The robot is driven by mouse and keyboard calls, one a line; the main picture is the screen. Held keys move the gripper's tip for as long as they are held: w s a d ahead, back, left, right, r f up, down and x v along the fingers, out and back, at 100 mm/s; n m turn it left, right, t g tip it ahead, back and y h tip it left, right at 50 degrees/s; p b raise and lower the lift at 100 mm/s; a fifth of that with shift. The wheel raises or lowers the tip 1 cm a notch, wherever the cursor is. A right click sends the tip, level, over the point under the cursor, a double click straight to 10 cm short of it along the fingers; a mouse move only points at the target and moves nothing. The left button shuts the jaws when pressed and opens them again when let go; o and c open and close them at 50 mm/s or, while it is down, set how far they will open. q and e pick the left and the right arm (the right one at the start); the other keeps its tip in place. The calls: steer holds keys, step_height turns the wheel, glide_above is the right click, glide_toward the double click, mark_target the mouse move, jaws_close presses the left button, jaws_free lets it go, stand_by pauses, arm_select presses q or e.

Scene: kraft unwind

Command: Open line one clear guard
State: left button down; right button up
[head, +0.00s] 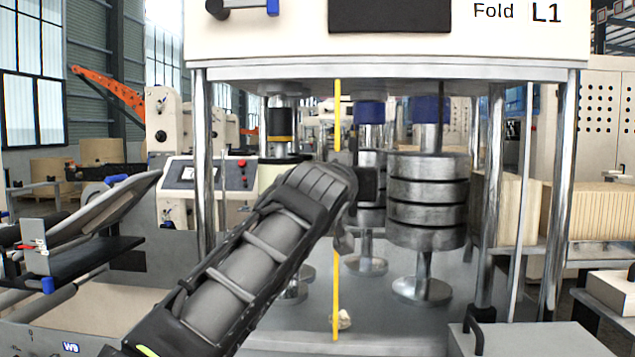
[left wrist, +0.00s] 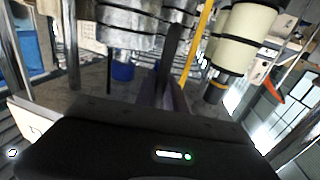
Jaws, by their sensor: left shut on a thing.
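The machine labelled Fold L1 (head: 455,45) stands in front of me. A yellow upright strip (head: 337,290) runs down its open-looking front and seems to edge the clear guard, whose pane I can hardly make out. The strip also shows in the left wrist view (left wrist: 198,45). My left gripper (head: 352,205) is at mid-height beside the strip, mostly hidden behind my own arm. In the left wrist view its fingers (left wrist: 165,95) are shut on a dark upright bar (left wrist: 175,42), apparently the guard's handle. My right gripper is in neither view.
Stacked metal rollers (head: 428,200) stand behind the guard. Chrome posts (head: 562,190) frame the front. A grey box with a black handle (head: 474,325) is at lower right, and a tilted tray (head: 100,215) is at left.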

arm_select(q)
steer(key=shift+d, duration=0.95)
steer(key=c, duration=1.4)
jaws_free()
steer(key=shift+a, duration=0.1)
steer(key=shift+s, duration=0.1)
steer(key=b+v, duration=0.4)
steer(key=v, duration=0.3)
steer(key=shift+s+b, duration=0.3)
steer(key=shift+a, duration=0.1)
